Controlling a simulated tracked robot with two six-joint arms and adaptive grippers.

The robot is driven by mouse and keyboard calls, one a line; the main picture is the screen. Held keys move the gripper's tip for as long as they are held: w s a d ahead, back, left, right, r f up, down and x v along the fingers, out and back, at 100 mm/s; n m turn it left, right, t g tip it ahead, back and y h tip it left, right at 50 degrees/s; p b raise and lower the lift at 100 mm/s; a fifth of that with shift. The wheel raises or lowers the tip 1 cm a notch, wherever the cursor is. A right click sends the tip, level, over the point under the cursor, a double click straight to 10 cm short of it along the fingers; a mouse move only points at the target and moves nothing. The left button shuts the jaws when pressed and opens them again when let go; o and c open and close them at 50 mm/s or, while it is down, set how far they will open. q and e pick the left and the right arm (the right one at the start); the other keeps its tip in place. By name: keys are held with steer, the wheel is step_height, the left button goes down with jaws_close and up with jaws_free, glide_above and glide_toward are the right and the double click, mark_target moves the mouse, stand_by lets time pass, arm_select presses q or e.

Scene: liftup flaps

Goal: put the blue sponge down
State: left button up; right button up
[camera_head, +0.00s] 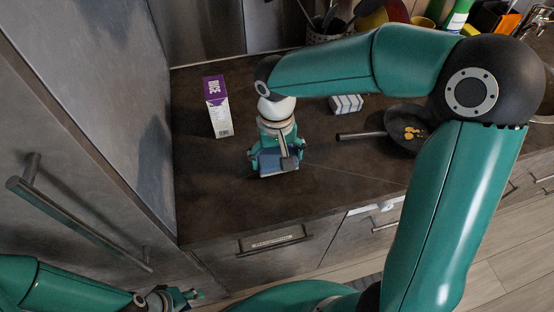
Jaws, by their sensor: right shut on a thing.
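The blue sponge (270,163) is between the fingers of my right gripper (276,159), close over the dark countertop (320,210) near its front edge. The gripper points down and is shut on the sponge. Its fingers cover part of the sponge. I cannot tell whether the sponge touches the counter. My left gripper (188,296) is low at the bottom left, in front of the cabinets and away from the counter. It is too small to tell whether it is open or shut.
A purple and white carton (218,107) stands left of the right gripper. A blue and white striped block (346,104) and a dark pan (402,128) with yellowish pieces lie to the right. A tall cabinet (105,90) bounds the left. The counter's front middle is clear.

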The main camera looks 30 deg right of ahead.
mark_target(276, 156)
steer(key=shift+f, duration=0.75)
steer(key=o, duration=1.2)
steer(key=shift+f, duration=0.1)
steer(key=shift+r, duration=0.25)
step_height(276, 156, up, 12)
steer(key=shift+w+f+p, duration=0.1)
steer(key=shift+p, duration=0.25)
